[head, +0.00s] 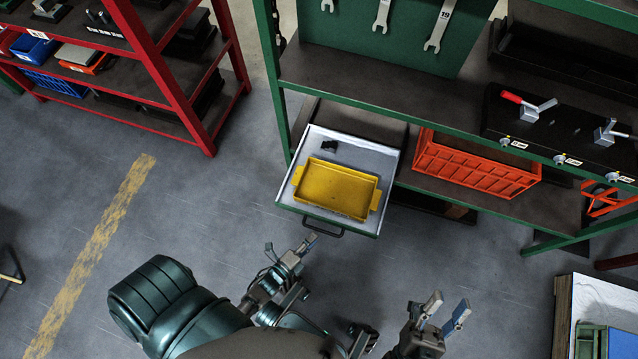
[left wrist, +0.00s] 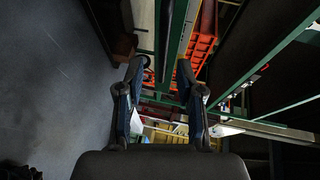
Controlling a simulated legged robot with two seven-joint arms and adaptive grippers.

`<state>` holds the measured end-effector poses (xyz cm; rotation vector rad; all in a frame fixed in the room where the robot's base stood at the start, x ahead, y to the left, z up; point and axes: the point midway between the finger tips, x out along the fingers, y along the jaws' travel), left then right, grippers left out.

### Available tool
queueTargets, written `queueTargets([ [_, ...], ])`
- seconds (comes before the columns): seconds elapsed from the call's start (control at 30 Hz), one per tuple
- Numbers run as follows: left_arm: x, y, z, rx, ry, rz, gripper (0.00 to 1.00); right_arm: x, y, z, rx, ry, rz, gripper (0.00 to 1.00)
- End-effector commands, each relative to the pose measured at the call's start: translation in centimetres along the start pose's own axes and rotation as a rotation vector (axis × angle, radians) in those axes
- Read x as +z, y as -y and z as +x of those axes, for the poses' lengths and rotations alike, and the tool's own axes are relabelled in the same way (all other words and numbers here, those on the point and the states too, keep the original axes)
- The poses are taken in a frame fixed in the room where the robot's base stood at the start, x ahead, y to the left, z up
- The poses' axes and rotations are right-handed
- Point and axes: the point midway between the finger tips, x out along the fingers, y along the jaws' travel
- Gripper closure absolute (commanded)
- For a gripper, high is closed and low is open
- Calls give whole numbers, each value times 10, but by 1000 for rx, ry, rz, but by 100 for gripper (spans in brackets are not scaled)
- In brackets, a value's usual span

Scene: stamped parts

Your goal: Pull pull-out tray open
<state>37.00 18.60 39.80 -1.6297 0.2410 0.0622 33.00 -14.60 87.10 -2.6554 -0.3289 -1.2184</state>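The pull-out tray (head: 374,157), pale grey inside with a green front, sticks out of the green shelf in the head view. Its dark bar handle (head: 322,227) is on the front. A yellow bin (head: 338,189) and a small black part (head: 329,146) lie in the tray. My left gripper (head: 291,246) is just in front of and left of the handle; I cannot tell whether it touches it. In the left wrist view its two fingers (left wrist: 161,70) are apart with nothing clearly held between them. My right gripper (head: 446,306) is open and empty, right of and nearer than the tray.
The green shelf (head: 370,92) holds an orange crate (head: 474,164) right of the tray and a black fixture with clamps (head: 555,125) above. A red rack (head: 172,82) stands at left. A pale-topped box (head: 597,303) is at lower right. Floor before the tray is clear.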

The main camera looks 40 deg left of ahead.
Motion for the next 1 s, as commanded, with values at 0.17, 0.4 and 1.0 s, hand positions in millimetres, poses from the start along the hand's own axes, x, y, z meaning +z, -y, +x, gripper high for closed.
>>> queueTargets([
  [0.17,-1,-1,-38,3,0,1,63,0,0,0,0,0,0,60],
  [0.4,-2,-1,-62,2,0,1,63,0,0,0,0,0,0,60],
  [1.0,-2,0,-63,1,0,1,63,1,0,1,0,1,0,60],
])
